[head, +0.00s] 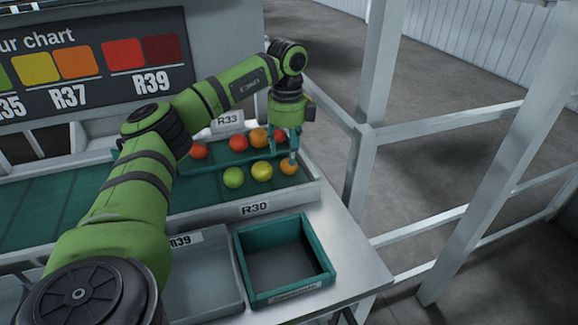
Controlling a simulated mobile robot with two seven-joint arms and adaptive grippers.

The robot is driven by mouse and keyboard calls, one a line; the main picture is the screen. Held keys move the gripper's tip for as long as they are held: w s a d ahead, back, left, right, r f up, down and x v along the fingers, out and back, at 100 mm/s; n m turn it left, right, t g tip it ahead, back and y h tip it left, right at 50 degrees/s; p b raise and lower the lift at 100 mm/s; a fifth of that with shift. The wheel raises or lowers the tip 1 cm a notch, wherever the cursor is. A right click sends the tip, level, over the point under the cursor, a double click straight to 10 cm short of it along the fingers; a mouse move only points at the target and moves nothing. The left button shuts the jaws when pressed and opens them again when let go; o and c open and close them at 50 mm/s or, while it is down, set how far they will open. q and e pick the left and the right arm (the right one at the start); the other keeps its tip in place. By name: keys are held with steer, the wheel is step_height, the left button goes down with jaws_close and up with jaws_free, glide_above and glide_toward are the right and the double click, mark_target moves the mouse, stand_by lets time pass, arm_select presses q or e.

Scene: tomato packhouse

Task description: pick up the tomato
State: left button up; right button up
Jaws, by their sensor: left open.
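Several tomatoes lie on the green sorting bed in the tray marked R30. The front row has a green tomato (233,178), a yellow tomato (262,172) and an orange tomato (288,168). Behind them are a red tomato (238,143), another orange tomato (258,138) and a red one (279,135) partly hidden by my gripper. One more red tomato (199,151) lies to the left beside my arm. My left gripper (282,154) points down, open, over the right end of the bed. One finger overlaps the front orange tomato; I cannot tell whether it touches. My right gripper is out of view.
An empty teal-rimmed crate (318,252) stands on the metal table in front of the bed. A grey bin (200,280) marked R39 is left of it. A colour chart (95,60) stands behind. White railings (372,110) rise on the right.

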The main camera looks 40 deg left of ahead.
mark_target(289, 166)
arm_select(q)
steer(key=f, duration=0.4)
steer(key=shift+s+d, duration=0.2)
steer(key=shift+d, duration=0.2)
steer(key=shift+w, duration=0.1)
steer(key=c, duration=0.6)
steer(key=shift+r, duration=0.15)
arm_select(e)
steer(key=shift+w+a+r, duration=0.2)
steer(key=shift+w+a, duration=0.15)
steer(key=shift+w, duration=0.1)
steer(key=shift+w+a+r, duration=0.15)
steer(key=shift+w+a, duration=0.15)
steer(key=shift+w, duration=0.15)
